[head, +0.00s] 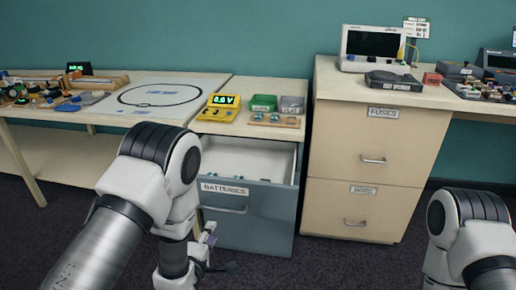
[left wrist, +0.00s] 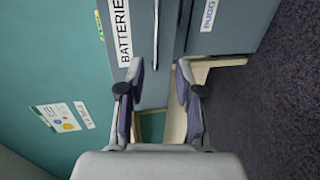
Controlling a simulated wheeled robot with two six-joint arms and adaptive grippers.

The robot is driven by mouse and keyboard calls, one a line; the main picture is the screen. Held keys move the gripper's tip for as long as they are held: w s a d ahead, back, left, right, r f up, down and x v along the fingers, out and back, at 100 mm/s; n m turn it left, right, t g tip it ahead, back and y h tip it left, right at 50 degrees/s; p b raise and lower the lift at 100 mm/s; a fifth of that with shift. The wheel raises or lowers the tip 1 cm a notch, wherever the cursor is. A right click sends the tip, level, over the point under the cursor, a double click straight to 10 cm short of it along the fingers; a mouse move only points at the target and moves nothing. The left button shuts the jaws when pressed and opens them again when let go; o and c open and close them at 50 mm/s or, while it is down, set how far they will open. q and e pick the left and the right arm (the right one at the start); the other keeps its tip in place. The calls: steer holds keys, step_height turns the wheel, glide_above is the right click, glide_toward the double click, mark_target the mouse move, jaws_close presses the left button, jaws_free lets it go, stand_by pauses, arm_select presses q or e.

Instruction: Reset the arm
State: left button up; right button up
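My left arm (head: 160,190) reaches in from the left in the head view, in front of the small cabinet. Its gripper (head: 210,250) hangs low before the drawer fronts, partly hidden by my own wrist. In the left wrist view the two fingers of my left gripper (left wrist: 158,85) are spread apart with nothing between them. The drawer labelled BATTERIES (head: 225,190) is pulled open, and its label also shows in the left wrist view (left wrist: 123,32). My right arm (head: 470,235) shows at the lower right of the head view; its gripper is out of the frame.
A yellow meter (head: 218,108) and green box (head: 263,103) stand on the cabinet top. The beige cabinet labelled FUSES (head: 375,140) is shut on the right. A table with a white board (head: 155,98) is on the left. Dark carpet (head: 325,265) lies clear in front.

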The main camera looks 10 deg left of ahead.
arm_select(q)
steer(key=s+a+f+m+g+y, duration=0.15)
steer(key=s+f+g, duration=0.25)
steer(key=s+f, duration=0.4)
steer(key=s+a+f+m+g, duration=0.2)
steer(key=s+a+f+g, duration=0.15)
steer(key=s+f, duration=0.45)
steer(key=s+f+m+g, duration=0.4)
steer(key=s+m+g, duration=0.4)
steer(key=s+m, duration=0.65)
step_height(320, 180, up, 22)
steer(key=s+p, duration=0.1)
steer(key=p, duration=2)
steer(key=shift+d+f+n+h, duration=0.2)
steer(key=shift+d+n+h, duration=0.2)
steer(key=shift+h, duration=0.05)
